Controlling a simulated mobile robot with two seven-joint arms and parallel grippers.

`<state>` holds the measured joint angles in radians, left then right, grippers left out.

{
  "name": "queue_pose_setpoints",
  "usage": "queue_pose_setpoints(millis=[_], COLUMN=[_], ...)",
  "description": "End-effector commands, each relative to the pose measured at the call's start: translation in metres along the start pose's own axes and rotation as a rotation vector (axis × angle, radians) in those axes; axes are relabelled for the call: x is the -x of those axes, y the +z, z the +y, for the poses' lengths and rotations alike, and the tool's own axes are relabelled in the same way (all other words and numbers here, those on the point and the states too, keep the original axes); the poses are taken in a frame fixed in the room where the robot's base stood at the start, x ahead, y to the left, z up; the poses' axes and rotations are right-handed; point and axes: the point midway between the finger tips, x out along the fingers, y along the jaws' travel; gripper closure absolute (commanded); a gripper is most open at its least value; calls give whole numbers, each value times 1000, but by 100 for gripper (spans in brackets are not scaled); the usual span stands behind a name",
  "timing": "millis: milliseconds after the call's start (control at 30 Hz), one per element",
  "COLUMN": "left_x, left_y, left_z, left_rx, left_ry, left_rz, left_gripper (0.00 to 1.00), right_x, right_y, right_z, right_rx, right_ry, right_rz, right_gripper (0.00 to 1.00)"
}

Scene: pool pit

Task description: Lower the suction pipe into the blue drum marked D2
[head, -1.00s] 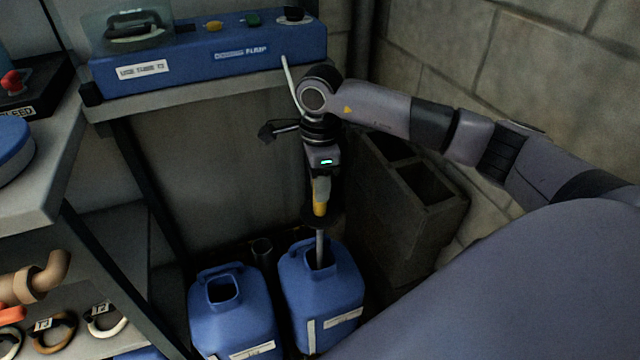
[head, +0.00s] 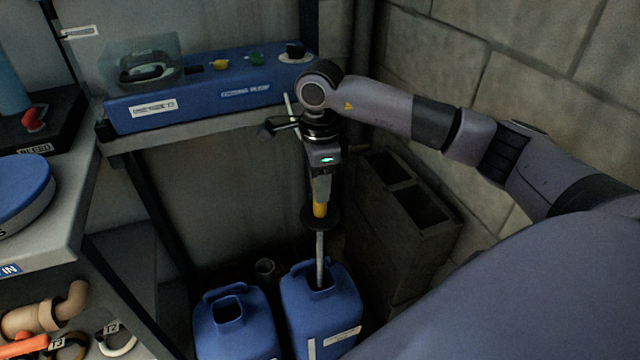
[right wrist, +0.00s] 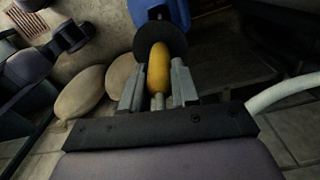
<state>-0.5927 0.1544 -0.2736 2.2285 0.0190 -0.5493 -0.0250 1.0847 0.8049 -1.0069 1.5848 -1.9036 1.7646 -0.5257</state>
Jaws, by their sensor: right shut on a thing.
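My right gripper (head: 320,196) is shut on the yellow grip (head: 320,209) of the suction pipe (head: 320,255). The grip also shows between the fingers in the right wrist view (right wrist: 159,68). The pipe is a thin grey tube hanging nearly upright below a black disc. Its lower part is at the mouth of the right-hand blue drum (head: 345,310); how deep the tip reaches is hidden. A second blue drum (head: 245,330) stands to its left with an open, empty mouth. The drum labels are too blurred to read. My left gripper is not in view.
A blue pump box (head: 205,90) sits on a shelf behind, with a pale hose near the gripper. Hollow concrete blocks (head: 395,240) stand close right of the drums, against the block wall. A bench (head: 60,235) with pipe fittings is at left.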

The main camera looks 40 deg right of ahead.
Motion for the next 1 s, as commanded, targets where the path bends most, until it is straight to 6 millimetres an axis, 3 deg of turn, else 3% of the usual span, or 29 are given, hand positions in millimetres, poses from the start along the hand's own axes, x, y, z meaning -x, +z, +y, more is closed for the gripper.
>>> queue_pose_setpoints(millis=[167, 833, 1000], left_x=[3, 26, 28], left_y=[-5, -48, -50], left_z=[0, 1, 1], left_rx=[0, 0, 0], left_ry=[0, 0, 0], left_rz=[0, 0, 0], left_gripper=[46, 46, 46], right_x=[8, 76, 80], right_y=[0, 0, 0], right_z=[0, 0, 0], right_rx=[0, 0, 0], right_ry=[-1, -1, -1], right_rz=[0, 0, 0], right_gripper=[100, 100, 100])
